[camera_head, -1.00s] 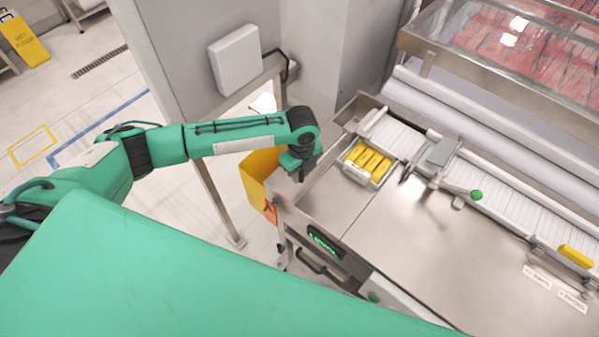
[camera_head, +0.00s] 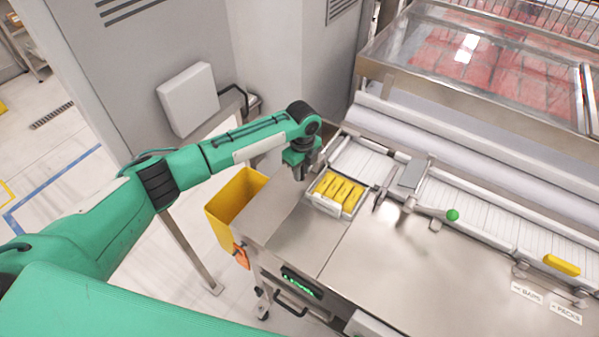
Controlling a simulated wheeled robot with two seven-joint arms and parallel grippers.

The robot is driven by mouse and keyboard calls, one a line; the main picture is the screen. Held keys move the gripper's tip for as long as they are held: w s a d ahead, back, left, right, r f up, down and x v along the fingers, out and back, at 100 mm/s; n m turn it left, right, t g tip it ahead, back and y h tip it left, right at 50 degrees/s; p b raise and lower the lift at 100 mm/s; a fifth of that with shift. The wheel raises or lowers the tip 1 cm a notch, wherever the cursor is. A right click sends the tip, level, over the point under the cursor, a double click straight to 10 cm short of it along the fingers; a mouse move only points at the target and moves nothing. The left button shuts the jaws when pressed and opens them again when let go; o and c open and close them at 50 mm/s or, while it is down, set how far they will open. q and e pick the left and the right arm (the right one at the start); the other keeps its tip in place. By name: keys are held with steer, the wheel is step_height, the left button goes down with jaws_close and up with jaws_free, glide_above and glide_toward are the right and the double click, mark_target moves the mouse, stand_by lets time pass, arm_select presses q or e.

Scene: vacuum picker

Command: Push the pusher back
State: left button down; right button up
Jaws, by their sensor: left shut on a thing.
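The pusher appears to be the grey plate (camera_head: 411,176) on the white roller strip, with a metal lever that ends in a green knob (camera_head: 452,214). No gripper touches it. My left gripper (camera_head: 306,173) is low over the steel worktop at the far left corner of a small tray (camera_head: 325,207) holding several yellow packs (camera_head: 340,189). It is shut, apparently on the tray's edge; the grip itself is mostly hidden. The tray stands at the left end of the roller strip. My right gripper is not in view.
The steel worktop (camera_head: 390,260) is clear in front of the pusher. A yellow pack (camera_head: 561,265) lies on the rollers at the right. A yellow bin (camera_head: 236,200) stands left of the worktop. A glass-topped case (camera_head: 480,50) lies behind.

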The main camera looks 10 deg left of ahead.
arm_select(q)
steer(key=shift+w+r, duration=0.15)
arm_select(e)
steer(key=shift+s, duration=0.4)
arm_select(q)
steer(key=c, duration=1.4)
jaws_free()
steer(key=shift+o, duration=0.2)
steer(key=shift+w+d, duration=0.1)
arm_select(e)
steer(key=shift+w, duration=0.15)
